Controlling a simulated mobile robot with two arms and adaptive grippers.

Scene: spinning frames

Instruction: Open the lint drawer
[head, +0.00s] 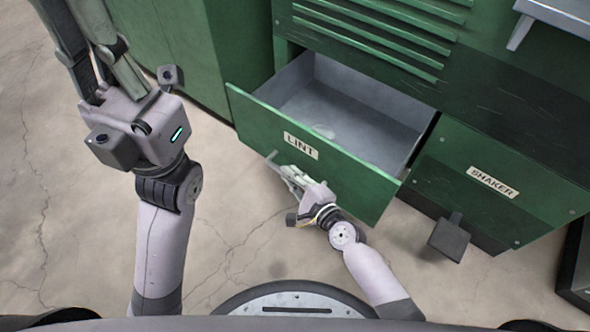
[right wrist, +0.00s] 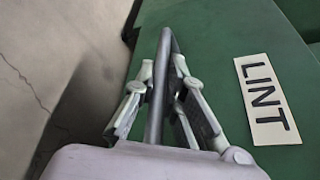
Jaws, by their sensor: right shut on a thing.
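The green lint drawer (head: 330,172), with its LINT label (head: 300,146), is pulled well out of the cabinet, and its grey inside shows. My right gripper (head: 280,170) is at the drawer front, below and left of the label. In the right wrist view, its fingers are shut on the dark bar handle (right wrist: 165,50), beside the LINT label (right wrist: 266,98). My left gripper (head: 85,30) is raised at the upper left, away from the drawer. Its fingertips run out of the picture.
The green cabinet (head: 500,90) stands behind the drawer. A closed SHAKER drawer (head: 470,200) with a dark handle (head: 449,238) is to the right. Another green cabinet (head: 180,45) is at the left. The cracked concrete floor (head: 60,210) is clear at left.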

